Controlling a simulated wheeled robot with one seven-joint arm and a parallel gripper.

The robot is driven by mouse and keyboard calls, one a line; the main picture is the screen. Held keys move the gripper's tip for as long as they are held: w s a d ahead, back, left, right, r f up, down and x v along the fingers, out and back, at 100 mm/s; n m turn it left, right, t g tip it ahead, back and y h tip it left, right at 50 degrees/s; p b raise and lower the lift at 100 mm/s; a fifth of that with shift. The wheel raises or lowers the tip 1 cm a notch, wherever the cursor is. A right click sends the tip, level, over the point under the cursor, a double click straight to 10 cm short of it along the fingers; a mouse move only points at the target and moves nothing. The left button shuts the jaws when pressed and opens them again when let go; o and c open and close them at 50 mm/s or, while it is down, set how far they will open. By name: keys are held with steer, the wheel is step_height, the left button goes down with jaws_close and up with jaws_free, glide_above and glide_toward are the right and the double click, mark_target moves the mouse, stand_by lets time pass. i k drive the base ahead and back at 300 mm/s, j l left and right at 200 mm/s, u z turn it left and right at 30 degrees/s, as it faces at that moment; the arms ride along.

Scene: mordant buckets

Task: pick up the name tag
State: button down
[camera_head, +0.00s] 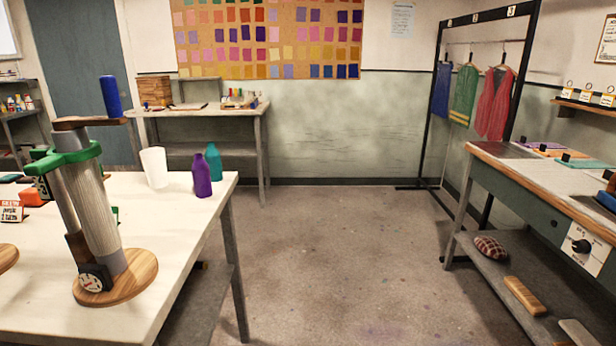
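A small white card with a red header and printed lettering (11,211) stands at the left edge of the white table (190,222). It looks like a name tag, but its print is too small to read surely. An orange-red block (31,197) is right behind it. A stand with grey columns (92,208) and a round wooden base rises to the right of the card. My gripper does not show in this view, so its place relative to the card cannot be told.
A white cup (154,167), a purple bottle (202,175) and a teal bottle (213,161) stand near the table's right end. Open floor (330,260) lies between this table and the right workbench (540,185). A garment rack (437,120) stands behind the bench.

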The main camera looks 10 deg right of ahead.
mark_target(567, 92)
steer(key=i+l+z, duration=0.1)
steer(key=i+z, duration=0.35)
steer(key=i, duration=0.2)
steer(key=i+j+z, duration=0.1)
steer(key=i+z, duration=0.35)
steer(key=i, duration=0.15)
steer(key=i+j+z, duration=0.45)
steer(key=i, duration=0.15)
steer(key=i+l+z, duration=0.1)
steer(key=i+z, duration=0.2)
steer(key=i, duration=0.25)
steer(key=i+z, duration=0.3)
steer(key=i, duration=0.3)
